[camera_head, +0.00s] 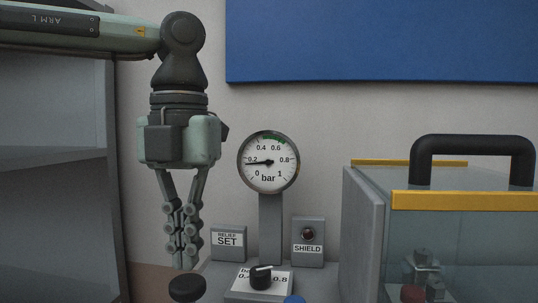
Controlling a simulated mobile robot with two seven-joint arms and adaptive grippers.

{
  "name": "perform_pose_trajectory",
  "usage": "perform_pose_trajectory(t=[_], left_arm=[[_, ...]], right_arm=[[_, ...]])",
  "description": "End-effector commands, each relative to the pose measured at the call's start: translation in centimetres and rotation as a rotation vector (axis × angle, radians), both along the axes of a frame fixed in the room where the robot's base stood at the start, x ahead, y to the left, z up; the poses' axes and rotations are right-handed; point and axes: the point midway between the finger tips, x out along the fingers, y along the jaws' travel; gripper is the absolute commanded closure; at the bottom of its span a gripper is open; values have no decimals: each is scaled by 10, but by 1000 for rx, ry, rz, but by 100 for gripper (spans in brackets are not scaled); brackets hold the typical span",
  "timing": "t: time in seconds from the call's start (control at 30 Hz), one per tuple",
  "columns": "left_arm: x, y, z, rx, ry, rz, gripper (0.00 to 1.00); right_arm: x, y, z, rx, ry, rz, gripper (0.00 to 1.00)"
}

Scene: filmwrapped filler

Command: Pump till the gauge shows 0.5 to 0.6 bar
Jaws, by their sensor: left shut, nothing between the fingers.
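The round pressure gauge (269,162) stands on a grey post in the middle, marked 0 to 1 bar. Its black needle points left, a little below the 0.2 mark, and a green band lies at the top of the dial. My left gripper (185,262) points down with its fingers shut and empty. Its tips are just above a round black knob (187,288) at the bottom edge; I cannot tell whether they touch. A black rotary knob (262,278) sits on a plate marked in bar, with 0.8 at its right. My right gripper is not in view.
A "RELIEF SET" sign (228,242) and a "SHIELD" panel with a dark red lamp (308,235) flank the post. At right is a clear-walled box with a black handle (472,144) and yellow edges. Grey shelving (55,200) is at left.

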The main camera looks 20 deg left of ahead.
Motion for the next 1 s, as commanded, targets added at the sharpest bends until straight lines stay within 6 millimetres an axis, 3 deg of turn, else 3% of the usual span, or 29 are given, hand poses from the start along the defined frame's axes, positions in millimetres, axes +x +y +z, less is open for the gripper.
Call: perform_pose_trajectory(t=[0.47, 1.0], left_arm=[[0, 0, -4, 0, 0, 0, 100], [0, 0, -51, 0, 0, 0, 100]], right_arm=[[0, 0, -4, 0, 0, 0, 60], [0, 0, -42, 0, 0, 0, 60]])
